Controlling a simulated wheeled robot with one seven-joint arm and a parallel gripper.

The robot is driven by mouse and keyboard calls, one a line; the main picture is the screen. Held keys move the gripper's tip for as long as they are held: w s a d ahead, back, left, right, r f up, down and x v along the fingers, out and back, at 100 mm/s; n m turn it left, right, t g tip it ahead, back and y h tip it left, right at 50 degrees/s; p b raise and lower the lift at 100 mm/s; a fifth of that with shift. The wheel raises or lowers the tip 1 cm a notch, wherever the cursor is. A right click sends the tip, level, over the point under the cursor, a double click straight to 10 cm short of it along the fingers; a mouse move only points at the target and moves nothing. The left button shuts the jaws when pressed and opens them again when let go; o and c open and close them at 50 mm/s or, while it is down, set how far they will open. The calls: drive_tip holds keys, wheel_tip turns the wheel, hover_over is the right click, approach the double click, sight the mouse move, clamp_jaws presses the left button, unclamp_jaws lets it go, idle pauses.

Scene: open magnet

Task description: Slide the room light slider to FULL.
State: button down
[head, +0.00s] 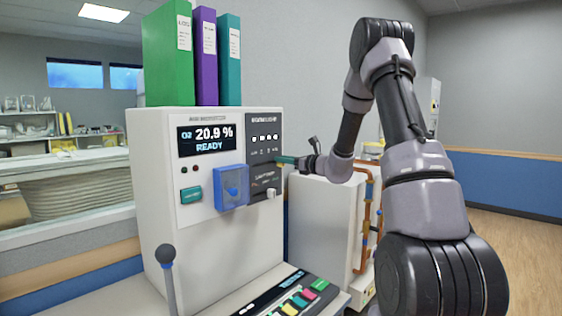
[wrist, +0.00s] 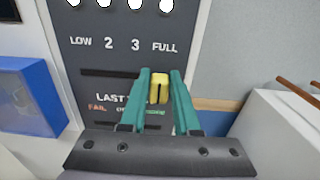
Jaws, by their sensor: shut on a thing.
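The room light slider's yellow knob (wrist: 158,87) shows in the wrist view at the right end of its dark slot (wrist: 108,73), under the word FULL on the dark panel. The slot is bare to the left, below LOW, 2 and 3. My gripper (wrist: 160,82) has its two teal fingers on either side of the knob, shut on it. In the head view my gripper (head: 287,160) reaches the dark panel (head: 264,140) from the right. The knob cannot be made out there.
A blue clear cover (wrist: 28,95) sits left of the panel; it also shows in the head view (head: 231,188). A small pale knob (head: 272,193) is low on the panel. Binders (head: 206,58) stand on the cabinet. A white unit with copper pipes (head: 325,220) stands right.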

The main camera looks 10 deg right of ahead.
drive_tip(key=shift+d, duration=0.25)
drive_tip(key=c, duration=0.6)
unclamp_jaws()
drive_tip(key=shift+w, duration=0.1)
drive_tip(key=shift+c, duration=0.2)
drive_tip(key=v, duration=1)
drive_tip(key=shift+s+d, duration=0.25)
drive_tip(key=shift+s, duration=0.1)
drive_tip(key=shift+a, duration=0.1)
